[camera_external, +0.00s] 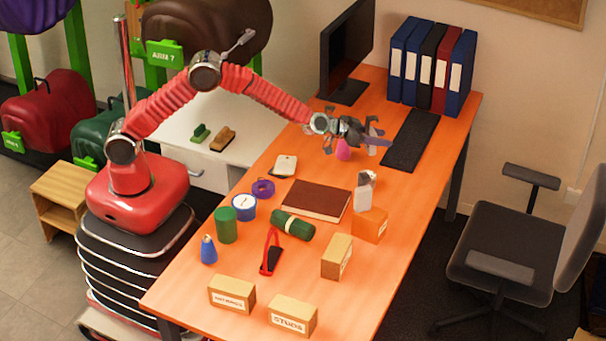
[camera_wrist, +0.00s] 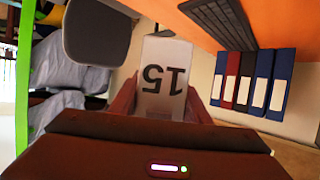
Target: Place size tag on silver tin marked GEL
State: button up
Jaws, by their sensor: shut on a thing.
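My gripper (camera_external: 374,140) is at the end of the outstretched arm, above the far part of the orange desk near the keyboard. In the wrist view it is shut on a white size tag (camera_wrist: 163,78) reading 15, upside down there, between its two fingers. A small pale patch at the gripper in the external view may be this tag. A silver-grey upright item (camera_external: 365,189) stands on the desk, nearer the camera than the gripper and apart from it. I cannot read any GEL mark, so I cannot tell if it is the tin.
A keyboard (camera_external: 411,139), monitor (camera_external: 346,48) and binders (camera_external: 432,65) fill the far end. A brown book (camera_external: 311,200), orange box (camera_external: 370,224), green tin (camera_external: 226,225) and several boxes occupy the nearer desk.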

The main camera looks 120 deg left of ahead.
jog(key=shift+s+a+f+n+g+y, duration=0.4)
jog(key=shift+s+a+f+n, duration=0.15)
jog(key=shift+a+f, duration=0.25)
dwell(0.4)
jog(key=shift+f, duration=3.05)
jog(key=shift+f, duration=1.9)
jog(key=shift+f, duration=0.1)
